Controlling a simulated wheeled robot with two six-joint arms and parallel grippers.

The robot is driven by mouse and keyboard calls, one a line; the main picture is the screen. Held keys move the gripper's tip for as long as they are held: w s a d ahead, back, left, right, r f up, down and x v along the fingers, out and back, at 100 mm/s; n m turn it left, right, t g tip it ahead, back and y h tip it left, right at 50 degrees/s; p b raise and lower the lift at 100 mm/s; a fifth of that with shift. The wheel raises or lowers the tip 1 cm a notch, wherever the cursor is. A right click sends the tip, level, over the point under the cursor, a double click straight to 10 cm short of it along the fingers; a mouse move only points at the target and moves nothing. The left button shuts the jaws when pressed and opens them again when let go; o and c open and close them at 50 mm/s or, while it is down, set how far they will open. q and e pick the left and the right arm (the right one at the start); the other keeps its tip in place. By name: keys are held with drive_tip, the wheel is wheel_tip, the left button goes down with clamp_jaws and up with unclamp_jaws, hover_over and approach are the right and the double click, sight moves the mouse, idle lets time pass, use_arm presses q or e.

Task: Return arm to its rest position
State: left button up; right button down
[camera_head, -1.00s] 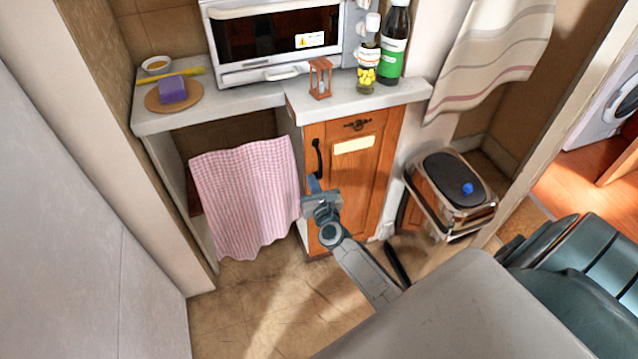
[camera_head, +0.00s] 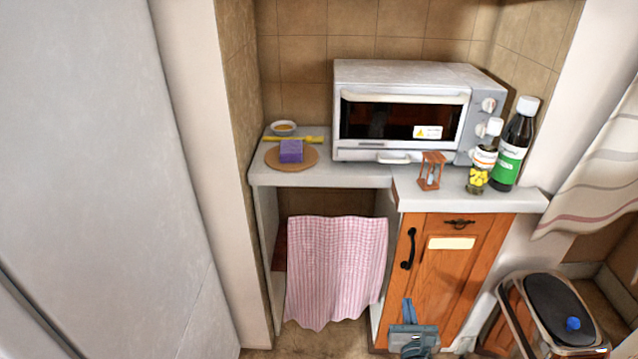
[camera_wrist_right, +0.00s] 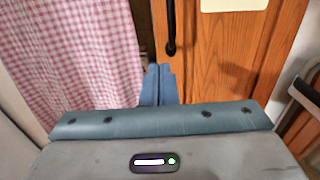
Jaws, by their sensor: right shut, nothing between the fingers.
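My right gripper (camera_head: 407,309) shows at the bottom of the head view, in front of the lower part of the wooden cabinet door (camera_head: 440,278). Its blue-grey fingers are together and hold nothing. In the right wrist view the shut fingers (camera_wrist_right: 159,84) point at the gap between the pink checked towel (camera_wrist_right: 70,50) and the cabinet door, below the black handle (camera_wrist_right: 171,28). The gripper appears apart from the door and the towel. Most of my right arm is below the head view's edge. My left gripper is not in view.
A bin (camera_head: 560,310) stands at the lower right. A pale wall panel (camera_head: 110,150) fills the left.

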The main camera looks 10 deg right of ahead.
drive_tip(key=s+a+f+n+g+y+p, duration=0.1)
drive_tip(key=s+a+f+n+g+y, duration=0.2)
drive_tip(key=s+f+n, duration=0.7)
drive_tip(key=s+a+f+n+g+y+p, duration=0.15)
drive_tip(key=s+f+n+g, duration=0.3)
drive_tip(key=f+n, duration=1.05)
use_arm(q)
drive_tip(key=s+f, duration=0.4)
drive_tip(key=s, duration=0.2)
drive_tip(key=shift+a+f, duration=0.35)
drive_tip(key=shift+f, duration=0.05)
use_arm(e)
drive_tip(key=s+d+f+n+g, duration=0.1)
drive_tip(key=s+f+n+g, duration=0.3)
drive_tip(key=s+f+n, duration=0.3)
drive_tip(key=s+d+f+n+g, duration=0.2)
drive_tip(key=s+f+n+g, duration=0.2)
drive_tip(key=s, duration=1.1)
wheel_tip(320, 180, down, 4)
drive_tip(key=n, duration=0.3)
drive_tip(key=shift+s+h, duration=0.35)
drive_tip(key=shift+s, duration=0.05)
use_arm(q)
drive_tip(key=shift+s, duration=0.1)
use_arm(e)
drive_tip(key=shift+g, duration=0.25)
